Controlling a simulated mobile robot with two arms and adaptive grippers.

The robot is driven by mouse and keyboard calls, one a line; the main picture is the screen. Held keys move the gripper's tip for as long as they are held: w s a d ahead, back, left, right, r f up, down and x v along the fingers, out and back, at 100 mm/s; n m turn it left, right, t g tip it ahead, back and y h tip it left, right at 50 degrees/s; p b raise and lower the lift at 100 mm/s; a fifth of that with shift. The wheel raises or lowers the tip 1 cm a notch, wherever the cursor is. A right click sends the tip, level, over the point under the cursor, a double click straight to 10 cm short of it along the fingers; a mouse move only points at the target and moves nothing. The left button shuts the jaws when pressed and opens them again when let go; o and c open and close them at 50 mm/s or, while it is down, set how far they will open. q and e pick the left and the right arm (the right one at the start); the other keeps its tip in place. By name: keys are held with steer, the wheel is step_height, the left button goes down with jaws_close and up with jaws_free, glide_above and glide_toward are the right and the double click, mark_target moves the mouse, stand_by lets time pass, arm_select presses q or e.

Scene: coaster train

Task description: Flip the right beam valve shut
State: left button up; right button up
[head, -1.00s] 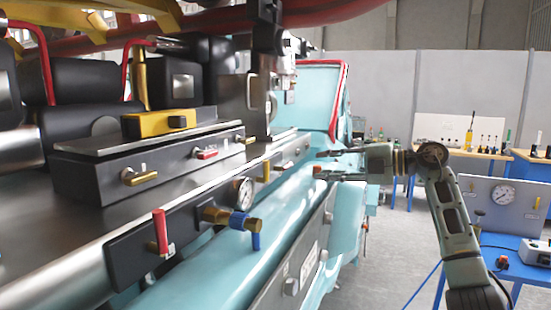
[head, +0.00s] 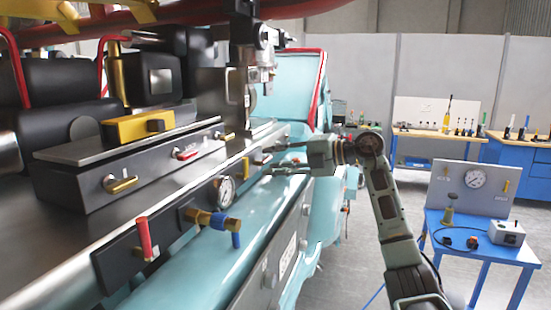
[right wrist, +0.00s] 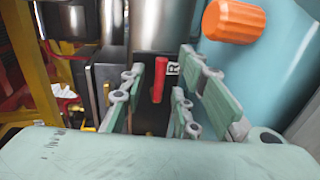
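A red lever handle (right wrist: 160,80) stands upright on a dark panel in the right wrist view, with a small label beside it. It lies between the fingers of my right gripper (right wrist: 174,68), close to the left finger; I cannot tell if they touch. In the head view my right gripper (head: 268,160) is open at the far right part of the dark beam, pointing left. The lever between its fingers is not clear there. A yellow lever (head: 246,169) stands on the beam just left of the fingertips. A red lever (head: 145,239) stands at the near left end. My left gripper is out of view.
A pressure gauge (head: 226,190) and a brass valve with a blue handle (head: 212,221) stick out from the beam. An orange knob (right wrist: 233,20) sits right of the fingers. A blue table (head: 470,235) with a gauge panel stands at right.

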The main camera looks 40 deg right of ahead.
steer(key=shift+w+f, duration=0.1)
steer(key=shift+w, duration=0.05)
steer(key=c, duration=0.7)
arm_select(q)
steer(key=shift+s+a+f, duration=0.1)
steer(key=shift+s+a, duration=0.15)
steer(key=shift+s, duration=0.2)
arm_select(e)
jaws_close()
